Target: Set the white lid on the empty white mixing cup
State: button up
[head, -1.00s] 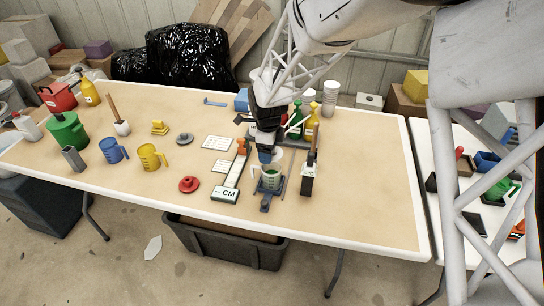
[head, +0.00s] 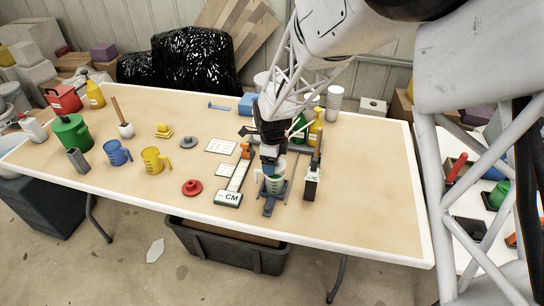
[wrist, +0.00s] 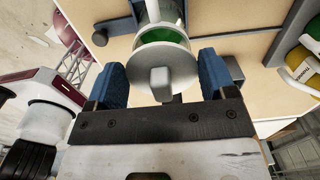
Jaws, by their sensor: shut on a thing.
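My gripper (head: 269,170) is directly above a pale mixing cup (head: 274,187) with a handle on its left. In the wrist view, the white lid (wrist: 165,66) with its block-shaped knob (wrist: 160,82) is between the blue finger pads of my gripper (wrist: 161,80). The gripper is shut on the lid. Beyond the lid, the cup's rim shows with something green inside, so this cup does not look empty. The lid lies over the near part of the cup's opening. I cannot tell whether the lid touches the rim. The gripper hides the lid in the head view.
Bottles (head: 315,128) stand behind. A red lid (head: 192,187) and a yellow jug (head: 154,160) are further left. The table's right part is clear.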

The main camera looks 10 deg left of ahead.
jog(key=shift+f, duration=1)
jog(key=shift+f, duration=0.45)
dwell(1.5)
jog(key=o, duration=0.8)
jog(key=shift+o, duration=0.2)
jog(key=shift+r, duration=0.1)
jog(key=shift+r, duration=3.45)
